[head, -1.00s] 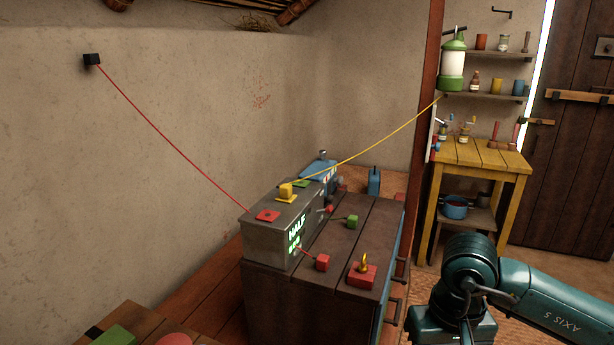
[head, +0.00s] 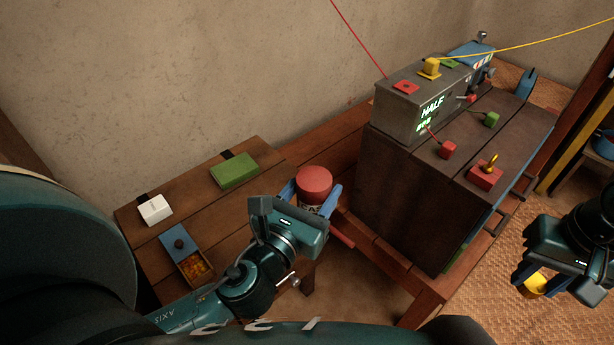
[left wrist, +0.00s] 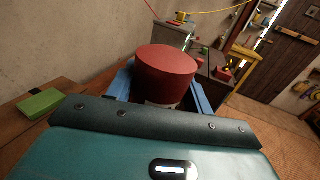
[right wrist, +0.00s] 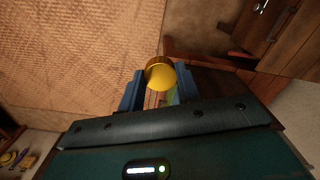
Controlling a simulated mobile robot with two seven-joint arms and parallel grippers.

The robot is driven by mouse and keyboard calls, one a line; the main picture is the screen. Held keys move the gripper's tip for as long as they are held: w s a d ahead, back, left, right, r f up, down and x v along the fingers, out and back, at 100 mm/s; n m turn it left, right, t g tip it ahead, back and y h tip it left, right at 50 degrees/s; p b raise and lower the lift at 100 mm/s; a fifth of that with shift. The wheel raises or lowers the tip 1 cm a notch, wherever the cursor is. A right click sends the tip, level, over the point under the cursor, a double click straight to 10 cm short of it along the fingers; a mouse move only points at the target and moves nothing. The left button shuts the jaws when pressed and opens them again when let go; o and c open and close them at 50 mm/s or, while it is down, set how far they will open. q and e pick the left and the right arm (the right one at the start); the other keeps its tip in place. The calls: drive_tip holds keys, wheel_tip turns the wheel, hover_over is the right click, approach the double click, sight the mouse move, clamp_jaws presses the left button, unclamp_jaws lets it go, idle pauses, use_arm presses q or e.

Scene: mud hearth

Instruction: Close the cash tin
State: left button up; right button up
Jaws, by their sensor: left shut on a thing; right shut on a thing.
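A round tin with a red top (head: 313,183) is between the blue fingers of my left gripper (head: 311,200). In the left wrist view the red top (left wrist: 166,70) stands above the fingers. The tin's lower part is hidden by my gripper. My right gripper (head: 540,284) is shut on a small yellow round piece (head: 534,286), over the floor at the far right. The piece also shows in the right wrist view (right wrist: 161,76).
A low wooden bench (head: 150,215) at left holds a green block (head: 235,170), a white block (head: 155,210) and a partly open box with a blue top (head: 180,243). A dark chest (head: 400,190) with a grey machine (head: 405,115) stands right of the tin.

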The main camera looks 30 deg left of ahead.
use_arm(q)
drive_tip(key=w+d+r+m+h, duration=0.1)
drive_tip(key=d+r+h, duration=0.1)
drive_tip(key=d, duration=0.6)
drive_tip(key=w+d+r+m+h, duration=0.1)
drive_tip(key=d+r+h, duration=0.1)
drive_tip(key=d, duration=0.6)
drive_tip(key=shift+d+m+g, duration=0.35)
drive_tip(key=shift+m+g, duration=0.05)
use_arm(e)
drive_tip(key=w+a+r+n, duration=0.2)
drive_tip(key=a+r+n, duration=0.6)
drive_tip(key=a+r, duration=1.1)
drive_tip(key=shift+w+a+n, duration=0.2)
drive_tip(key=shift+n, duration=0.2)
drive_tip(key=shift+f, duration=0.2)
drive_tip(key=shift+f, duration=1.9)
drive_tip(key=shift+f, duration=0.9)
